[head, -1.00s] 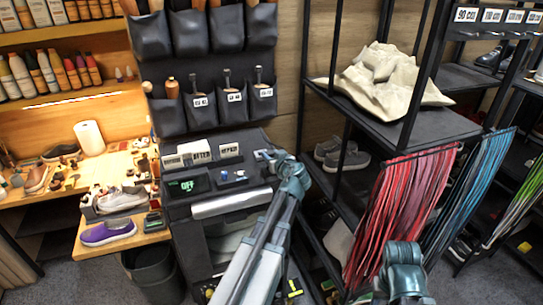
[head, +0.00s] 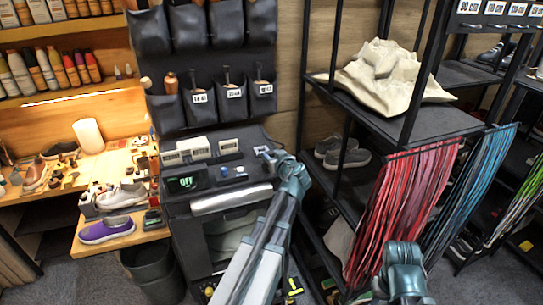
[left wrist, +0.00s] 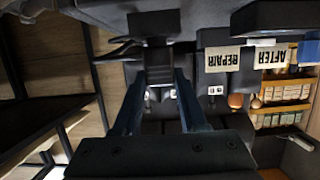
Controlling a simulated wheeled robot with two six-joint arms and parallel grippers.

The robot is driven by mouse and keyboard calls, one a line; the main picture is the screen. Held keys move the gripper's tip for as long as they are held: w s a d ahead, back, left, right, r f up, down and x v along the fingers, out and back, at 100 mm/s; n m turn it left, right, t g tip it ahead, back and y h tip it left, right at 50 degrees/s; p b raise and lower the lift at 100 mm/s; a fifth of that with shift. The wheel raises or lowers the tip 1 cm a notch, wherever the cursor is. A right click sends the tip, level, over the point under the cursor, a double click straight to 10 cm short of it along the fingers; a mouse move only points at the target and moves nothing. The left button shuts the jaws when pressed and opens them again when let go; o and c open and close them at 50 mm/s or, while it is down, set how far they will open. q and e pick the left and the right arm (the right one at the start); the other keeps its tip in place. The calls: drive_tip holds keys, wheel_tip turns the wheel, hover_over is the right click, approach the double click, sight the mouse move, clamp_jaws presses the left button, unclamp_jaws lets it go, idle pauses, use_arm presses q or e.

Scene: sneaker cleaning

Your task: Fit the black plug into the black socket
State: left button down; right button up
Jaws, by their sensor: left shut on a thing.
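My left gripper (head: 264,153) is over the right end of the black workstation's top. In the left wrist view its two dark blue fingers (left wrist: 162,78) close on a black piece, which I take to be the black plug (left wrist: 158,58). Thin black prongs or a cable stick out to its left. The gripper is too small in the head view to show the plug clearly. I cannot pick out the black socket in either view.
Small cream signs (head: 228,146) and a device with a green OFF display (head: 186,182) stand on the workstation top. A dark pouch panel (head: 205,45) rises behind it. A black shelf rack (head: 408,124) is close on the right, hung with red laces (head: 405,205).

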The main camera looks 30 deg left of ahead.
use_arm(q)
drive_tip(key=shift+f+b, duration=0.4)
drive_tip(key=shift+f, duration=0.1)
drive_tip(key=shift+c, duration=1.8)
unclamp_jaws()
drive_tip(key=p+v, duration=0.4)
drive_tip(key=v, duration=0.9)
drive_tip(key=shift+s+d+r, duration=0.15)
drive_tip(key=shift+s+d, duration=0.1)
drive_tip(key=shift+s, duration=0.05)
drive_tip(key=s+d+f+m+g+h+b, duration=0.35)
drive_tip(key=s+d+f+b, duration=0.45)
drive_tip(key=f, duration=0.6)
drive_tip(key=s+d+f+m+g+h+b, duration=0.35)
drive_tip(key=d+f+m+b, duration=0.2)
drive_tip(key=d+f, duration=0.6)
drive_tip(key=s+d+f+m+g+h+b, duration=0.2)
drive_tip(key=s+d+f+m+h+b, duration=0.1)
drive_tip(key=s+d+f, duration=0.3)
drive_tip(key=shift+s+d+f+m+g, duration=0.25)
drive_tip(key=shift+f+m, duration=0.2)
drive_tip(key=shift+m, duration=0.35)
